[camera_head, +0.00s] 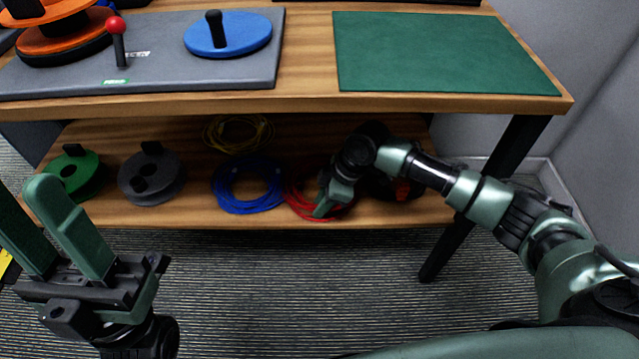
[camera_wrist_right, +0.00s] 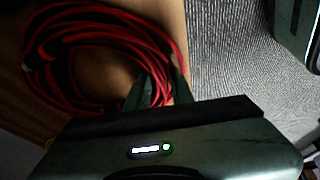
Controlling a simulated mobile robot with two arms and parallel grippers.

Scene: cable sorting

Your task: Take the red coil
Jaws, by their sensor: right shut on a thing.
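The red coil (camera_head: 306,203) lies on the lower wooden shelf, right of the blue coil, partly hidden behind my right gripper. My right gripper (camera_head: 325,207) reaches down to the shelf and is shut on the coil's near strands. In the right wrist view, the red coil (camera_wrist_right: 105,45) forms a loop on the wood, and the fingers (camera_wrist_right: 158,88) close on its edge near the shelf's front. My left gripper (camera_head: 55,225) is open and empty in front of the table at the left, with its two green fingers apart and pointing up.
On the lower shelf are a blue coil (camera_head: 247,186), a yellow coil (camera_head: 238,133), a grey spool (camera_head: 151,176) and a green spool (camera_head: 78,173). The tabletop (camera_head: 305,100) overhangs the shelf. A table leg (camera_head: 455,240) stands under my right forearm. The carpet in front is clear.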

